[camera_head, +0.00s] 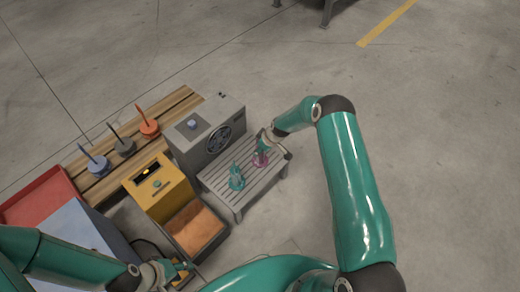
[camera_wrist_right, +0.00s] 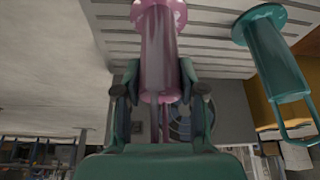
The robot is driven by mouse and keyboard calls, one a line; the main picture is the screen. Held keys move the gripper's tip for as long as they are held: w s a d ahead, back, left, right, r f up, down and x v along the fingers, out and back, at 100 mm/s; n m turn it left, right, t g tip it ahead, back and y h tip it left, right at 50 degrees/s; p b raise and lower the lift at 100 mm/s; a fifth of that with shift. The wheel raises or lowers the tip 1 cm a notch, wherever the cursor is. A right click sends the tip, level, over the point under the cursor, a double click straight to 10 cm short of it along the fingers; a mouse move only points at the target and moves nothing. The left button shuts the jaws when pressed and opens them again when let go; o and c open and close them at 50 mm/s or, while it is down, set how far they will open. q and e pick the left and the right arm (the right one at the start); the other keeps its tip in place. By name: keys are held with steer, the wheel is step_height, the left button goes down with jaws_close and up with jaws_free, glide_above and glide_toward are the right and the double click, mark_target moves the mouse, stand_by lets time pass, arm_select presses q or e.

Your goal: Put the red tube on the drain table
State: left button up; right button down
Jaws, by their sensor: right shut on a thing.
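The red tube shows as a pink, see-through cylinder with a wide round foot in the right wrist view (camera_wrist_right: 158,50). In the head view it is a small pink shape (camera_head: 261,160) over the far right part of the drain table. My right gripper (camera_wrist_right: 160,98) is shut around the tube's body. The tube's foot is at or just above the slats; I cannot tell whether it touches. The drain table (camera_head: 217,186) is grey and slatted. My left gripper (camera_head: 180,272) is low in the head view, and its finger opening is unclear.
A teal tube (camera_head: 237,178) stands on the drain table, left of the red one; it also shows in the right wrist view (camera_wrist_right: 270,50). Beside the table are a grey fan box (camera_head: 190,150), a yellow box (camera_head: 157,198) and an orange-filled tray (camera_head: 222,240). Open floor lies right.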

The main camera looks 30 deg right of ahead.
steer(key=c, duration=1.1)
jaws_free()
steer(key=shift+f, duration=0.1)
steer(key=shift+c, duration=0.2)
steer(key=o, duration=0.5)
steer(key=shift+c, duration=0.2)
